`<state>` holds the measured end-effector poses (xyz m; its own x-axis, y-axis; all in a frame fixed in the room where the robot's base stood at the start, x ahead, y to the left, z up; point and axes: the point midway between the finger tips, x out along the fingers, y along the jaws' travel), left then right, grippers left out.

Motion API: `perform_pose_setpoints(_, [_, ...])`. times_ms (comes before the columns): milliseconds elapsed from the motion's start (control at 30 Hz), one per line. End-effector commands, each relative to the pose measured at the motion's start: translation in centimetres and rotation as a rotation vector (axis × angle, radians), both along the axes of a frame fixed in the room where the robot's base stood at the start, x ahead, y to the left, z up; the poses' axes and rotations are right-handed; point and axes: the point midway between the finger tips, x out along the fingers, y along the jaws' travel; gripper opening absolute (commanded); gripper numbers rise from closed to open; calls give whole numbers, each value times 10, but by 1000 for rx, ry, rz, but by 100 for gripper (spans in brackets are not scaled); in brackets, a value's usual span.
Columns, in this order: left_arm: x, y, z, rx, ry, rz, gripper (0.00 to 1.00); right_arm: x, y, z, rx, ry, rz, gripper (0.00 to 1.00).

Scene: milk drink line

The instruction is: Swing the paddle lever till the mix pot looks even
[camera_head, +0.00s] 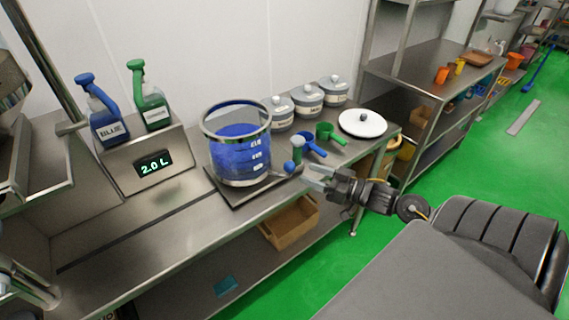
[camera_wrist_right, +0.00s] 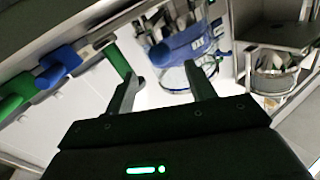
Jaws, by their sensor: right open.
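The mix pot (camera_head: 240,160) is a clear, metal-rimmed vessel of blue liquid on a dark base plate on the steel counter. The blue looks slightly mottled; I cannot tell if it is even. A small blue knob (camera_head: 289,166) sits low at the pot's right side and looks like the paddle lever's end; its shaft is unclear. My right gripper (camera_head: 314,176) is open and empty, just right of the knob and apart from it. In the right wrist view, its spread fingers (camera_wrist_right: 165,85) frame the pot's blue side (camera_wrist_right: 185,45). My left gripper is not in view.
Lidded canisters (camera_head: 307,100) and a white lid (camera_head: 362,123) lie behind. Blue and green bottles (camera_head: 106,124) stand left above a "2.0 L" display (camera_head: 153,164). The front-left counter is bare.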

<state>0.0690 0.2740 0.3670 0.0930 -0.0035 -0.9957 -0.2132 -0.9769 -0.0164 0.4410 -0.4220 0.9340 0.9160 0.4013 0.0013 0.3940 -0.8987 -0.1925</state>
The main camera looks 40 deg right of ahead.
Motion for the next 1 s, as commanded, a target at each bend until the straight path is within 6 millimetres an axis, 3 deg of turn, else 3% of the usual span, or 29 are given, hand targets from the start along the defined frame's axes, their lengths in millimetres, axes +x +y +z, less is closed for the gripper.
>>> perform_pose_setpoints(300, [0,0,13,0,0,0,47,55,24,3,2,-4,-1,55])
perform_pose_setpoints(500, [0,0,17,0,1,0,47,79,34,2,-1,-1,-1,55])
perform_pose_setpoints(933, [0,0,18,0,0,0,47,88,39,0,-2,0,-1,55])
perform_pose_setpoints(1000, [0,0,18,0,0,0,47,88,39,0,-2,0,-1,47])
